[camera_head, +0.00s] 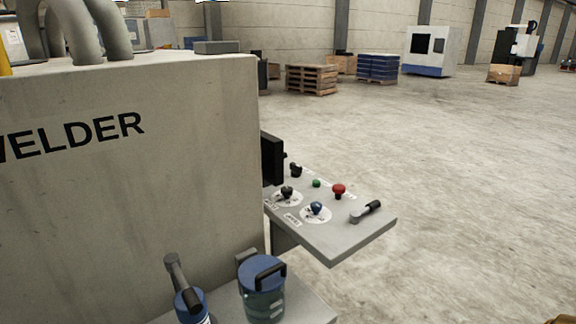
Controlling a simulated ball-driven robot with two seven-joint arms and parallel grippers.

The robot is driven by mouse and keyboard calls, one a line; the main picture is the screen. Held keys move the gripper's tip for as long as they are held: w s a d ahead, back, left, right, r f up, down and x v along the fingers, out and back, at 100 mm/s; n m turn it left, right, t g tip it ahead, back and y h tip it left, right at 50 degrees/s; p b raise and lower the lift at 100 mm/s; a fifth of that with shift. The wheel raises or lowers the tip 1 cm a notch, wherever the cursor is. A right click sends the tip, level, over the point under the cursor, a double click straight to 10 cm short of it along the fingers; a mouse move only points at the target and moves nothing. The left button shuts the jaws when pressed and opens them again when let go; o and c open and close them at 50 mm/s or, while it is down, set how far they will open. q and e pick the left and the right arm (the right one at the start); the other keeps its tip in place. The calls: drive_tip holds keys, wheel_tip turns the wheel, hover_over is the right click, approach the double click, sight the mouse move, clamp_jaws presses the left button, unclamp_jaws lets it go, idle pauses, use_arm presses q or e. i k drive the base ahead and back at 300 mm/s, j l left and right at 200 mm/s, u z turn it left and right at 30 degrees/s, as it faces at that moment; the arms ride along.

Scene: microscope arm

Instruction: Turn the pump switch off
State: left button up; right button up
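A grey control panel (338,243) juts out from the right side of a big grey machine marked WELDER (150,190). On it a black knob (287,191) and a blue knob (317,208) each sit on a round white dial. Small white labels lie beside them, too small to read, so I cannot tell which one is the pump switch. The knobs' exact pointing directions are also unclear. The panel also carries a red mushroom button (339,190), a green button (317,183), a black knob (296,170) and a lever (366,211). Neither of my grippers is in view.
A black screen-like box (272,159) stands at the panel's back left. Below, a blue-lidded container (262,290) and a blue cylinder with a dark handle (190,303) stand by a low ledge. Open floor (470,200) lies right. Pallets (312,80) are far off.

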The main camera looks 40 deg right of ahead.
sight(296, 169)
drive_tip(key=l+u, duration=0.3)
drive_tip(key=u, duration=0.2)
drive_tip(key=l+u, duration=0.3)
drive_tip(key=u, duration=0.2)
drive_tip(key=k+l+u, duration=0.15)
drive_tip(key=l, duration=0.3)
drive_tip(key=k+l+u, duration=0.1)
drive_tip(key=l, duration=0.3)
drive_tip(key=k+l+u, duration=0.15)
drive_tip(key=l, duration=0.3)
drive_tip(key=k+l+u, duration=0.15)
drive_tip(key=l, duration=0.25)
drive_tip(key=k+l+u, duration=0.15)
drive_tip(key=l, duration=0.2)
drive_tip(key=k, duration=0.05)
